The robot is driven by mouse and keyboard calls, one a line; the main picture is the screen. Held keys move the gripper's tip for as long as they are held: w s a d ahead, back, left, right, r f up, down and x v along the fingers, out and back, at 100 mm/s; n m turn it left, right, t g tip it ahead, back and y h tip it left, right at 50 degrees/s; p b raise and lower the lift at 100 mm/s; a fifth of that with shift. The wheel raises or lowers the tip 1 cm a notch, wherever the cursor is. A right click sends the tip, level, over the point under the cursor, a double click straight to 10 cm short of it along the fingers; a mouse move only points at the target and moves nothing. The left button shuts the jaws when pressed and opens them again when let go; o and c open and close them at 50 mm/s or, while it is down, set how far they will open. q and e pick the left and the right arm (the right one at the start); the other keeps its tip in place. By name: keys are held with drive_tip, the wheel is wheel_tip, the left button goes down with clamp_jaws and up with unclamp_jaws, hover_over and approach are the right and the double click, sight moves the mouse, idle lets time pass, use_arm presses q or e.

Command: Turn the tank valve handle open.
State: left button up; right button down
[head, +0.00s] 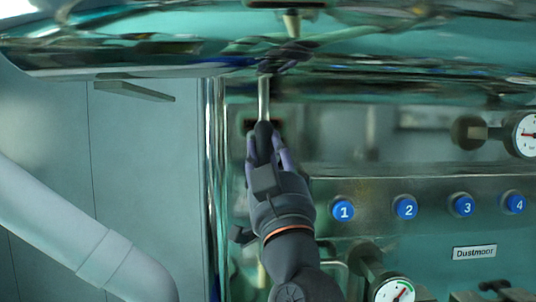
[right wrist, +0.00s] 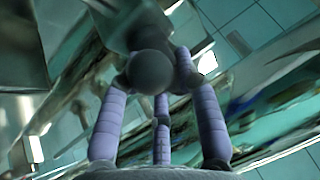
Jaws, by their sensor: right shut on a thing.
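The tank valve handle (head: 264,98) is a metal rod with a dark grip at its lower end. It hangs almost straight down from a dark valve body (head: 288,57) under the shiny tank (head: 130,62). My right gripper (head: 264,138) reaches up from below, its purple fingers shut around the dark grip. In the right wrist view, the purple fingers stand around the rounded dark end of the handle (right wrist: 152,72). The fingers partly hide the grip. My left gripper is not in view.
A metal panel with blue numbered buttons, 1 (head: 343,211) to 4 (head: 514,203), is right of my right gripper. Gauges sit at the far right (head: 525,135) and below the panel (head: 394,291). A vertical shiny post (head: 215,190) stands close on the left. Grey cabinet doors (head: 145,150) are beyond it.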

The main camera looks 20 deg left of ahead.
drive_tip(key=shift+r, duration=0.1)
drive_tip(key=c, duration=1.1)
unclamp_jaws()
drive_tip(key=shift+c, duration=0.2)
drive_tip(key=shift+s, duration=0.1)
drive_tip(key=v, duration=1.2)
drive_tip(key=shift+a, duration=0.1)
